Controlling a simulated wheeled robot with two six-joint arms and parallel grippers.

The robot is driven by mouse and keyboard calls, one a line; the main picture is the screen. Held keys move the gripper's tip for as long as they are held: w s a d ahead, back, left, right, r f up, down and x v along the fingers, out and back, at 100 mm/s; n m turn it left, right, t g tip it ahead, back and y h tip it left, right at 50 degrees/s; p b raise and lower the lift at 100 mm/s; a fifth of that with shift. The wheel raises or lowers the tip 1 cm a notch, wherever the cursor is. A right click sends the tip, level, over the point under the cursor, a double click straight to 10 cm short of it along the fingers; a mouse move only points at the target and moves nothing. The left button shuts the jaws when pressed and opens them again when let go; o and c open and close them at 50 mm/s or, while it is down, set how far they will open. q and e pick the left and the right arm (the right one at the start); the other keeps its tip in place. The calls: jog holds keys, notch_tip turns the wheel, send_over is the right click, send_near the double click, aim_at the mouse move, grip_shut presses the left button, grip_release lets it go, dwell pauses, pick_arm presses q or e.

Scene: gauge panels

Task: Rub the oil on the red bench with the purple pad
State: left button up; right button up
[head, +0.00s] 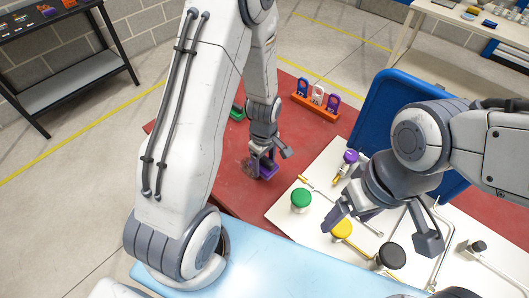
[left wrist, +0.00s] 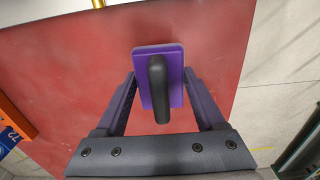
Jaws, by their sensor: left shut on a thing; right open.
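The red bench (head: 232,190) lies in the middle of the head view. The purple pad (head: 266,168) is at the bench, below my left gripper (head: 264,156). In the left wrist view the pad (left wrist: 175,88) has a black handle, and my left gripper is shut on it, a finger on each side. Whether the pad's face touches the bench is hard to tell. A dark brownish patch (head: 247,169), seemingly the oil, shows just left of the pad in the head view; I cannot make it out in the wrist view. My right gripper (head: 382,226) is open and empty above the white panel.
The white panel (head: 281,212) carries green (head: 300,199), yellow (head: 341,229), black (head: 391,256) and purple (head: 350,156) knobs. An orange rack (head: 314,106) with coloured tags and a green item (head: 237,113) stand farther back. A blue bin (head: 375,110) stands behind my right arm.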

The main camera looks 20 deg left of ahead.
pick_arm(q)
jog(key=shift+r+p, duration=0.9)
jog(key=shift+r, duration=0.45)
